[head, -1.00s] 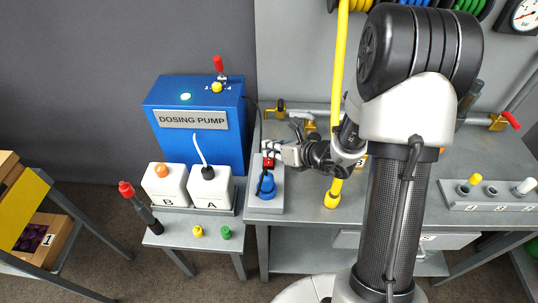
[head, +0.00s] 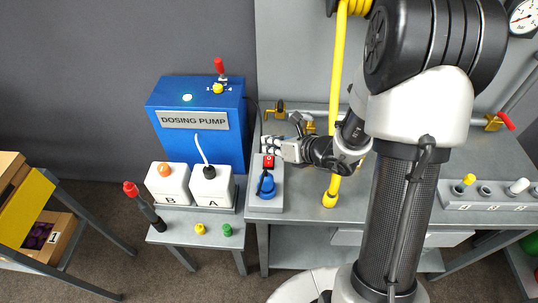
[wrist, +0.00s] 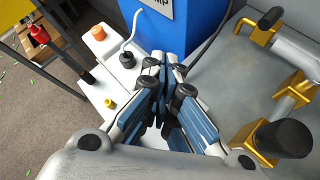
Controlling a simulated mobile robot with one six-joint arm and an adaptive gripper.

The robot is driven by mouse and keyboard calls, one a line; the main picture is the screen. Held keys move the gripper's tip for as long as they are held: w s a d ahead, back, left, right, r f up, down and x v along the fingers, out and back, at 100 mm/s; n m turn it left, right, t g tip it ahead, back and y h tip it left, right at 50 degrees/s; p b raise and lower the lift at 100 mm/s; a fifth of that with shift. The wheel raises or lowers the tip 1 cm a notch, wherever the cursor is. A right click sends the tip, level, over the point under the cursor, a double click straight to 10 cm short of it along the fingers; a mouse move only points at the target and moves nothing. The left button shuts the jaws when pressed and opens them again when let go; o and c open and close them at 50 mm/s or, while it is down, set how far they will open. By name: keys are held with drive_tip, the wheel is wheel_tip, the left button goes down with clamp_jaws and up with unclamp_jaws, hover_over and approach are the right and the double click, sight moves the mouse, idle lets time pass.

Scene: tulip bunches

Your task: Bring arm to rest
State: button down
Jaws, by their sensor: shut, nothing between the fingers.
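My gripper (head: 272,149) is shut and empty. In the head view its fingertips are at the left part of the grey bench (head: 303,185), near a small red part above a blue knob (head: 267,184) on a grey block. In the wrist view the shut gripper (wrist: 164,70) points toward the blue dosing pump (wrist: 190,22). My arm is bent over the bench, with its upper part at the right of the head view. Whether the fingertips touch anything cannot be told.
The dosing pump (head: 199,135) stands left of the gripper, with white bottles B (head: 168,187) and A (head: 211,190) before it. A yellow hose (head: 337,100) hangs just right of the gripper. Brass valves (wrist: 256,35) line a pipe behind. A holder (head: 455,199) stands at right.

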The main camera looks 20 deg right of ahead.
drive_tip(key=s+a+r+n+g+y, duration=0.2)
drive_tip(key=s+a+r+n+g, duration=0.4)
drive_tip(key=s+a+r+n, duration=0.95)
drive_tip(key=s+d+r+n+h, duration=0.1)
drive_tip(key=s+d+n+h, duration=0.7)
drive_tip(key=s+d+n, duration=0.4)
drive_tip(key=d+n, duration=0.3)
drive_tip(key=n, duration=0.3)
drive_tip(key=shift+r+t, duration=0.4)
